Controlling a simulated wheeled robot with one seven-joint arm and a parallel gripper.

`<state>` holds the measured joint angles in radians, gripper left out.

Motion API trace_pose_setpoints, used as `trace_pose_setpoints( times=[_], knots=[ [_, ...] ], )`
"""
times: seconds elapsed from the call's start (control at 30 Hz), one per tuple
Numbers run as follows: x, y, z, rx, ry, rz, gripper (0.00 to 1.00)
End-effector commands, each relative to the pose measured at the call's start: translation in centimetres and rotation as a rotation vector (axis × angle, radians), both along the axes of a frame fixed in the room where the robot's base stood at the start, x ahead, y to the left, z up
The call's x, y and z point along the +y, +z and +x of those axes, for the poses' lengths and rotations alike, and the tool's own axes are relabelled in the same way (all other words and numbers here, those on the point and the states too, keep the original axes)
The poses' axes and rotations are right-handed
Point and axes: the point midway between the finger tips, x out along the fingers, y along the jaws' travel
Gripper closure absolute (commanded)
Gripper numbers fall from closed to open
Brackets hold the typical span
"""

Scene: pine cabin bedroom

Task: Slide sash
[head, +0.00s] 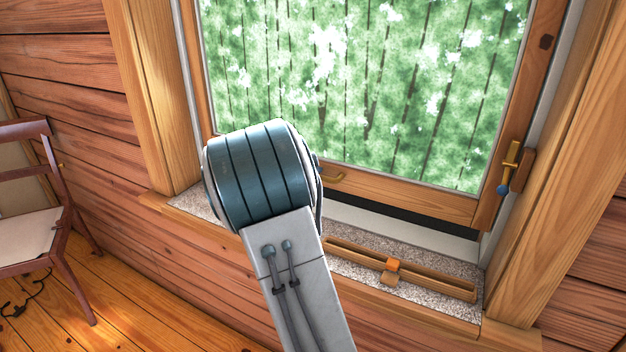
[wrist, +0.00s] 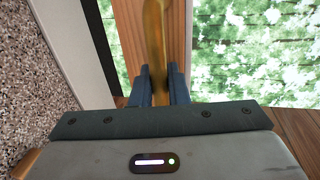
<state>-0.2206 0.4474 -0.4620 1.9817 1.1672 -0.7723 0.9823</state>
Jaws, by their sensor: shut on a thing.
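The window sash (head: 420,194) is a wooden frame around a large pane, with green trees outside. Below its bottom rail are a dark strip and a white strip; I cannot tell whether the sash stands open. The sash's wood (wrist: 177,30) shows behind the handle. My arm hides the gripper in the head view.
A brass latch (head: 511,156) with a blue knob sits at the sash's right side. The speckled sill (head: 350,250) carries a wooden rail (head: 440,283) with an orange-topped block (head: 392,268). A wooden chair (head: 45,200) stands far left. Wooden casings flank the window.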

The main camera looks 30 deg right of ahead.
Motion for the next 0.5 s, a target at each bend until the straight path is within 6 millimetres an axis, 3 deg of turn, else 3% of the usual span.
trace_pose_setpoints(
  times=[0.17,0.2,0.23,0.5],
  knots=[
    [0.03,0.15,0.09,-0.004,0.001,-0.002,1.0],
    [0.04,0.13,0.08,-0.003,0.002,-0.003,0.75],
    [0.05,0.1,0.08,-0.003,0.002,-0.002,0.68],
    [0.15,-0.03,0.05,-0.001,0.002,-0.001,0.68]
  ],
)
